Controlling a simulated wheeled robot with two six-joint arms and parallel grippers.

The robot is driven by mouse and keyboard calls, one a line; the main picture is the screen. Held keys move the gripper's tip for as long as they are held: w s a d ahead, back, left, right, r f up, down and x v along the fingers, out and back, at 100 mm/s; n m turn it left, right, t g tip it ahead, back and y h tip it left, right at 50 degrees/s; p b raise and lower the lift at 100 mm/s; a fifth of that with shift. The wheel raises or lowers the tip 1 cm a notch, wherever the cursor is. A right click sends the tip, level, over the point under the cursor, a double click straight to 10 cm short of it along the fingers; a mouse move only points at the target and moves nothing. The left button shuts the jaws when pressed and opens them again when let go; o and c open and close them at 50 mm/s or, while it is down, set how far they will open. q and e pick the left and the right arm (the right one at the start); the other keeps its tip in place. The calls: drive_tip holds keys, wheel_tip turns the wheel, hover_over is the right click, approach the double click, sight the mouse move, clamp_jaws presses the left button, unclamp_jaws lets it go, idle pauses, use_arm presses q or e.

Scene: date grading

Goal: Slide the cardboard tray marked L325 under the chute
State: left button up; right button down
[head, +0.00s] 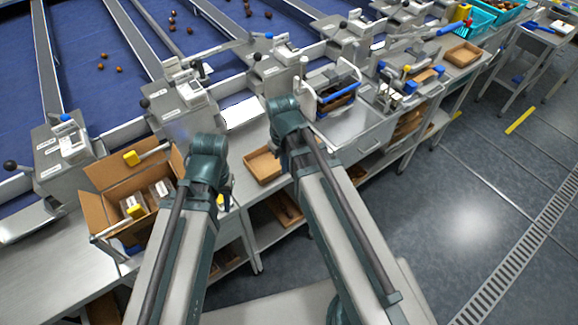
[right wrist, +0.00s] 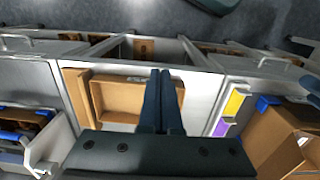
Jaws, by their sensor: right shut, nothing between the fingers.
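A shallow brown cardboard tray (head: 262,166) lies on the steel bench between my arms; no L325 mark is readable. It also shows in the right wrist view (right wrist: 112,117). My right gripper (right wrist: 161,74) is shut and empty, its fingers over the tray's right part in that view; contact cannot be told. In the head view its wrist (head: 284,112) stands just above and right of the tray. A pale chute plate (head: 242,113) slopes down behind the tray.
An open cardboard box (head: 100,182) with packs inside stands at the left. A white-framed holder with a blue bar (head: 338,94) stands right of my right wrist. Yellow and purple items (right wrist: 233,104) lie beside the tray. Grading machines line the back of the bench.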

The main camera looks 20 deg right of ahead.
drive_tip(key=w+d, duration=0.2)
drive_tip(key=d, duration=0.2)
drive_tip(key=w+f+b, duration=0.1)
drive_tip(key=f+b, duration=0.2)
drive_tip(key=w+f+b, duration=0.1)
drive_tip(key=f+b, duration=0.2)
drive_tip(key=w+a+f+b, duration=0.1)
drive_tip(key=f+b, duration=0.3)
drive_tip(key=shift+w, duration=0.5)
drive_tip(key=w+a, duration=0.2)
drive_tip(key=w, duration=0.3)
drive_tip(key=w+a, duration=0.2)
drive_tip(key=w, duration=0.3)
drive_tip(key=w+a, duration=0.2)
drive_tip(key=w, duration=0.4)
drive_tip(key=shift+r, duration=0.1)
drive_tip(key=shift+s, duration=0.15)
